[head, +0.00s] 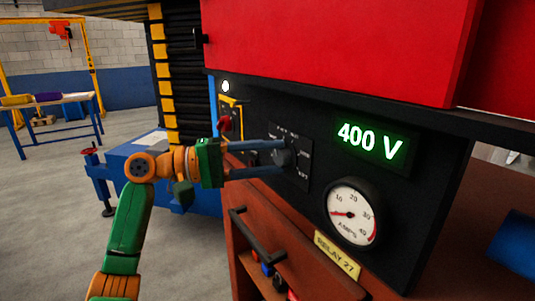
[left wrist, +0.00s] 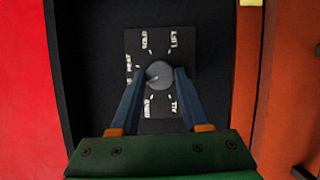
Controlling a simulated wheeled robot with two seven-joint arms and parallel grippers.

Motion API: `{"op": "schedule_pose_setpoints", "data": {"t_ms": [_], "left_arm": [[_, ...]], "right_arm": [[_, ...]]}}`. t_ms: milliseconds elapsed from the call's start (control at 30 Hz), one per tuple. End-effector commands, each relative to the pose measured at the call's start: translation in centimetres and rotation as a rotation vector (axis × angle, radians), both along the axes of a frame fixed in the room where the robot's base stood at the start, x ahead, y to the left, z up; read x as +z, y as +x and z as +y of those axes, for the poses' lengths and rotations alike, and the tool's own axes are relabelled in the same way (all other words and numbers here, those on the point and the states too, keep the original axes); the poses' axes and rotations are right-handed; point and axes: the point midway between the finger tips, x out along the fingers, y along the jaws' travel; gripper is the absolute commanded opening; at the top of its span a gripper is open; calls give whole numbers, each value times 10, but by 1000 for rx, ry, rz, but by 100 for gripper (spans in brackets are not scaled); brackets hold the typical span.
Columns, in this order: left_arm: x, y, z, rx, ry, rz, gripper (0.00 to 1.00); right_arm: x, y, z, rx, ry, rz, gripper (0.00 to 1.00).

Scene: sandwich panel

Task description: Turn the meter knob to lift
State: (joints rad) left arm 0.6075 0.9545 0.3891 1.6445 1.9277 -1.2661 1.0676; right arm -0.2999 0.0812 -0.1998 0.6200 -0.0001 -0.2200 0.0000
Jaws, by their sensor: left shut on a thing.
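The meter knob (head: 284,157) is a grey round knob on a black labelled plate on the dark panel. It also shows in the left wrist view (left wrist: 159,75), between my fingertips, with a light pointer mark toward the left of the picture. Printed labels ring it; one at the upper right there reads like LIFT. The pointer is not at that label. My left gripper (head: 277,158) reaches in from the left, its two blue fingers shut on the knob from either side. In the head view the fingers partly cover the plate. My right gripper is not in view.
A green display (head: 372,143) reads 400 V, above a round amps gauge (head: 352,213). A red switch (head: 225,123) sits left of the knob plate. Below is a brown cabinet front with a dark bar handle (head: 257,236). A red cover (head: 340,50) overhangs the panel.

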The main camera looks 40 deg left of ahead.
Motion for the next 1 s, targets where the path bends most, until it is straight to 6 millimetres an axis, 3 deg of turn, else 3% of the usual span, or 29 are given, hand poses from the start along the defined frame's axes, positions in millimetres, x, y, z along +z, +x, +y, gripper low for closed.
{"op": "schedule_pose_setpoints", "data": {"t_ms": [1000], "left_arm": [[10,-1,-3,2,889,-370,0]], "right_arm": [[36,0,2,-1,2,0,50]]}}
